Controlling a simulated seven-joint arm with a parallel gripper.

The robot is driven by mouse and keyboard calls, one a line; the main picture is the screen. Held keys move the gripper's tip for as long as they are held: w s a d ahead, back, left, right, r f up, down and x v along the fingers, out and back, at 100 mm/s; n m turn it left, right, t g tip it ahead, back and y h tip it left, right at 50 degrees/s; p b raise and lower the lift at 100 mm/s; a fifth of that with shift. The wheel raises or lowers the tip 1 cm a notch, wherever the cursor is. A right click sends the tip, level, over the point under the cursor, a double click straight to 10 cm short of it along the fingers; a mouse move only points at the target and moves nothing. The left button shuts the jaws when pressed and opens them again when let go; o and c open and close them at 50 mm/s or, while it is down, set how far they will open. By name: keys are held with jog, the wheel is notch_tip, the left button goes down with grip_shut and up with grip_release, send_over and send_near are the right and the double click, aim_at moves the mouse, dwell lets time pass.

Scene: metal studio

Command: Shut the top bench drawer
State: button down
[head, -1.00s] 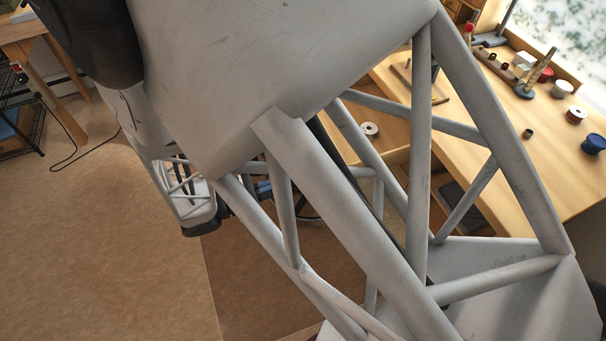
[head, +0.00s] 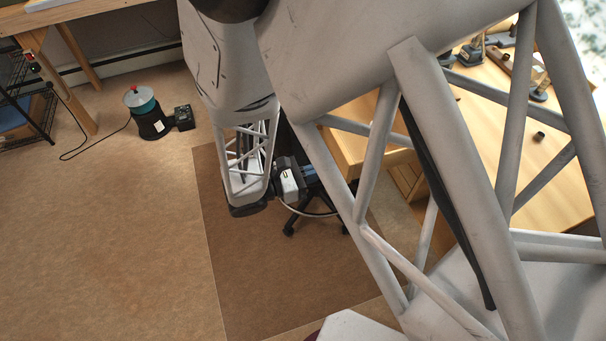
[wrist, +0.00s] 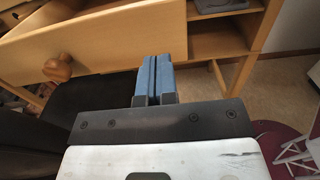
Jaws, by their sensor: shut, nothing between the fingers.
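The top bench drawer (head: 362,134) is pulled out from the wooden bench (head: 548,178), and my arm hides much of it in the head view. In the wrist view its pale wooden front (wrist: 110,42) crosses the upper left, with a round wooden knob (wrist: 57,68). Part of the open inside shows behind the front. My gripper (wrist: 153,62) has its blue fingers pressed together with nothing between them. The fingertips overlap the right part of the drawer front, right of the knob; I cannot tell whether they touch it. In the head view my gripper (head: 309,174) is beside the drawer.
A black-based chair (head: 312,205) stands under my gripper, on a brown mat (head: 290,285). Open shelves (wrist: 215,42) lie right of the drawer. The floor at left is mostly clear.

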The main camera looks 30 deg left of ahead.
jog(key=shift+x, duration=2.25)
jog(key=shift+w+d, duration=0.1)
jog(key=x, duration=2.4)
jog(key=shift+w+d+f, duration=0.15)
jog(key=shift+w+d, duration=0.1)
jog(key=shift+d, duration=0.05)
jog(key=shift+w+d, duration=0.35)
jog(key=shift+w, duration=0.05)
jog(key=shift+w, duration=0.1)
jog(key=shift+a, duration=0.1)
jog(key=shift+v, duration=7.3)
